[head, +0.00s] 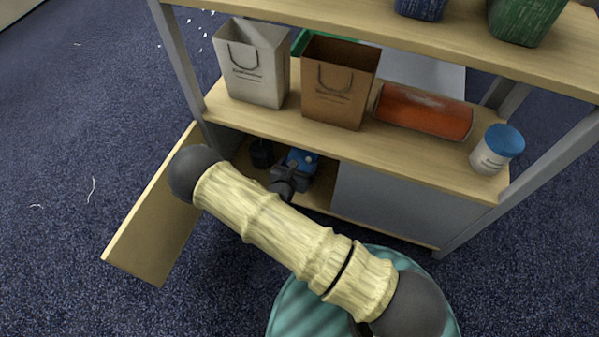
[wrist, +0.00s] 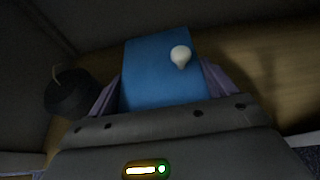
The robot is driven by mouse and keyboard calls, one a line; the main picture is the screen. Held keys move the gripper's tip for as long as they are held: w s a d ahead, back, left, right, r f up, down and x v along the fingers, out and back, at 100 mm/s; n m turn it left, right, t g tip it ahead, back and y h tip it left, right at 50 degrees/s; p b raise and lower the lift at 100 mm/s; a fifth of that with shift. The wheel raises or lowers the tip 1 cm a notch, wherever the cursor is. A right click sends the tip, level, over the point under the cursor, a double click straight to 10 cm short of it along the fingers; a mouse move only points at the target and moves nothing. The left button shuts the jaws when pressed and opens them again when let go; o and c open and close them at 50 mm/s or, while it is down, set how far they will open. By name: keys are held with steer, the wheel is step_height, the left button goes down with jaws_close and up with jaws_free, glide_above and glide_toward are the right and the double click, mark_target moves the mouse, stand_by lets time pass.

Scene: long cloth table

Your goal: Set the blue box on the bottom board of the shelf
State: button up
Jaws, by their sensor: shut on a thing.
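The blue box (wrist: 150,65) is between the two fingers of my gripper (wrist: 160,95) in the wrist view, with a small white knob-like shape on it. My gripper is shut on it. In the head view the blue box (head: 303,158) and my gripper (head: 290,175) are inside the lower compartment of the shelf (head: 420,158), behind my arm. The bottom board (head: 318,196) of the shelf shows in part below them. In the wrist view the wooden board (wrist: 235,60) lies close behind the box. I cannot tell whether the box touches it.
A dark round object (head: 261,153) stands left of the box; it also shows in the wrist view (wrist: 70,95). An open door (head: 155,220) is at the left, a grey panel (head: 385,208) at the right. Bags, an orange-red package (head: 425,112) and a blue-lidded jar (head: 497,150) stand above.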

step_height(320, 180, down, 3)
steer(key=b, duration=0.3)
steer(key=shift+f, duration=0.2)
steer(key=shift+w+d+f+b, duration=0.1)
steer(key=shift+w+f+b, duration=0.2)
steer(key=shift+b, duration=0.4)
steer(key=shift+s+r, duration=0.15)
steer(key=o, duration=1.1)
